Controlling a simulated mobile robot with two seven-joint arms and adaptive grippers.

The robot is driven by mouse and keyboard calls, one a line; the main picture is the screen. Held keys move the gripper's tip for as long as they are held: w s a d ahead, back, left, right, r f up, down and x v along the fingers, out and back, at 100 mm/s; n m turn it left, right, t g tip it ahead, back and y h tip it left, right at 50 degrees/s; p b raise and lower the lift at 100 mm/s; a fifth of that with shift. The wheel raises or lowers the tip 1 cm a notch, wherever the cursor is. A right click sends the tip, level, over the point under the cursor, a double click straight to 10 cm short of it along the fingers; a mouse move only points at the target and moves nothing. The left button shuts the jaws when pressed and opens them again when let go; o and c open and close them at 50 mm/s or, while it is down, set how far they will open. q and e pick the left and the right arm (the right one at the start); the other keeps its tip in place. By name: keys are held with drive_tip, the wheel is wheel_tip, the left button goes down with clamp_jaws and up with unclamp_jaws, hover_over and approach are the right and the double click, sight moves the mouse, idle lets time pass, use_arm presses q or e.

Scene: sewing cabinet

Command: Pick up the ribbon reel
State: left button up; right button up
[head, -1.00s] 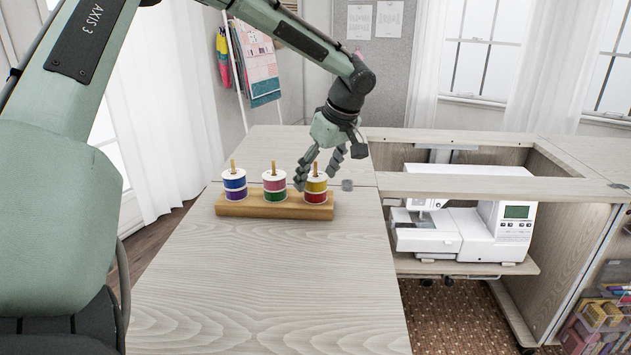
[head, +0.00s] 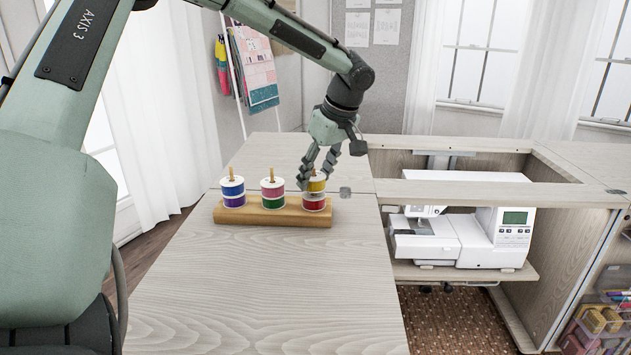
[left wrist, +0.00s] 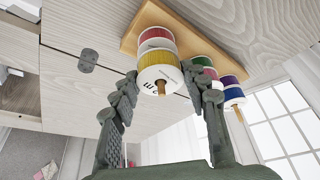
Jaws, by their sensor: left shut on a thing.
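A yellow ribbon reel (head: 317,186) is around the right-hand peg of a wooden stand (head: 265,217), above a red reel (head: 314,205). My left gripper (head: 317,180) points down and is shut on the yellow reel, with a finger on either side. In the head view the fingers partly hide it, and a small pale gap shows between it and the red reel. In the left wrist view the yellow reel (left wrist: 158,67) lies between the fingertips, with the peg's tip through its middle. My right gripper is not in view.
Blue (head: 232,189) and pink (head: 273,190) reels sit over purple and green ones on the other two pegs, close to my left gripper. A white sewing machine (head: 465,237) stands in the cabinet opening at right. The table (head: 265,290) in front is clear.

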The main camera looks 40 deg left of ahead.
use_arm(q)
wheel_tip(320, 180, up, 16)
drive_tip(key=shift+r, duration=0.15)
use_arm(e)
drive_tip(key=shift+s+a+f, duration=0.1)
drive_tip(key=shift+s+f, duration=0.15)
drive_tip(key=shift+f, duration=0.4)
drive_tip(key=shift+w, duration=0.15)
